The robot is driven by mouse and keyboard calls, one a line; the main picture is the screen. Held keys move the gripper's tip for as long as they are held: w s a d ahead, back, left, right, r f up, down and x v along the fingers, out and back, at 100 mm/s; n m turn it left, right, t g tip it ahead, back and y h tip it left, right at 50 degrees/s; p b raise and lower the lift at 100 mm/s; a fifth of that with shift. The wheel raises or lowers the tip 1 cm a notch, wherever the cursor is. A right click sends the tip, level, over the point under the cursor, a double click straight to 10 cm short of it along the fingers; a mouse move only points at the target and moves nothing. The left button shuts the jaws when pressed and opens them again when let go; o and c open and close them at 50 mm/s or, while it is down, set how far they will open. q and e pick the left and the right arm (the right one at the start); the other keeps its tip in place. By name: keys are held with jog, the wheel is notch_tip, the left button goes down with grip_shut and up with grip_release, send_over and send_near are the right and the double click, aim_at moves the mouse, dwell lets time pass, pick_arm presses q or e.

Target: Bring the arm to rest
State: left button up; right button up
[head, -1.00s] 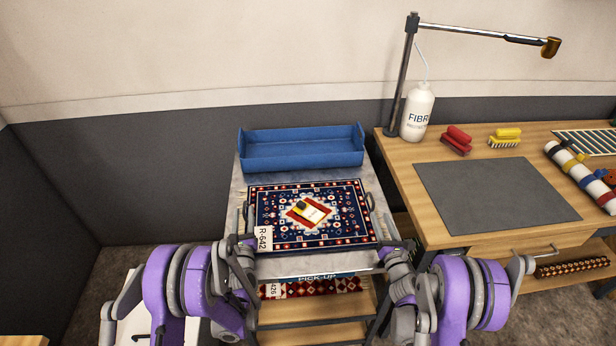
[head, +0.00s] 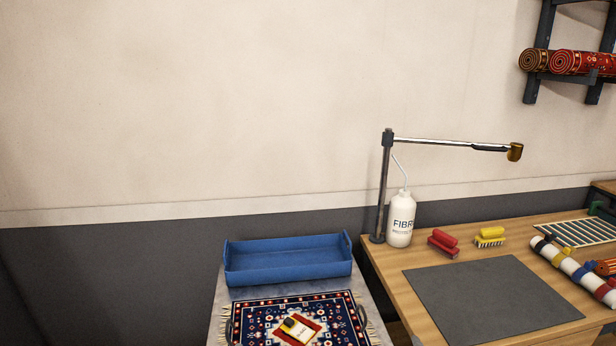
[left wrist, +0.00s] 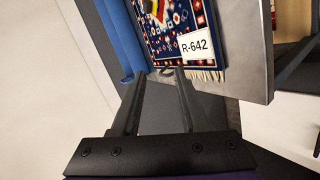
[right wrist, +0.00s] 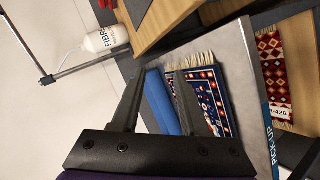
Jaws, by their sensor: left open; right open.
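Neither arm shows in the head view now. In the left wrist view my left gripper (left wrist: 155,80) is open and empty, its fingertips over the side of the metal stand, near the blue tray and the rug tagged R-642 (left wrist: 180,30). In the right wrist view my right gripper (right wrist: 157,80) is open, with nothing between its fingers.
A blue tray (head: 288,262) stands behind the rug. To the right, a wooden bench (head: 390,290) holds a grey mat (head: 490,300), a white bottle (head: 400,222), a red brush (head: 443,243), a yellow brush (head: 489,237) and a lamp-like arm (head: 450,144). Rolled rugs (head: 575,62) sit on a wall rack.

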pick_arm(q)
jog(key=s+f+m+g, duration=0.1)
jog(key=s+m+g, duration=0.2)
jog(key=s+m, duration=0.4)
jog(key=s+a+f+m+g+y, duration=0.1)
jog(key=s+m+g, duration=0.1)
jog(key=s+m, duration=0.6)
jog(key=s, duration=0.7)
jog(key=shift+s+f+m+g, duration=0.2)
jog(key=shift+f+m+g, duration=0.1)
jog(key=shift+g, duration=0.1)
pick_arm(e)
jog(key=s+a+f+m+g+y, duration=0.1)
jog(key=s+a+f+m+g, duration=0.1)
jog(key=s+m, duration=0.4)
jog(key=s+a+f+m+g+y, duration=0.1)
jog(key=s+a+m+g, duration=0.3)
jog(key=s, duration=1.3)
jog(key=shift+f+m+y, duration=0.4)
jog(key=shift+f+m, duration=0.2)
jog(key=shift+m, duration=0.3)
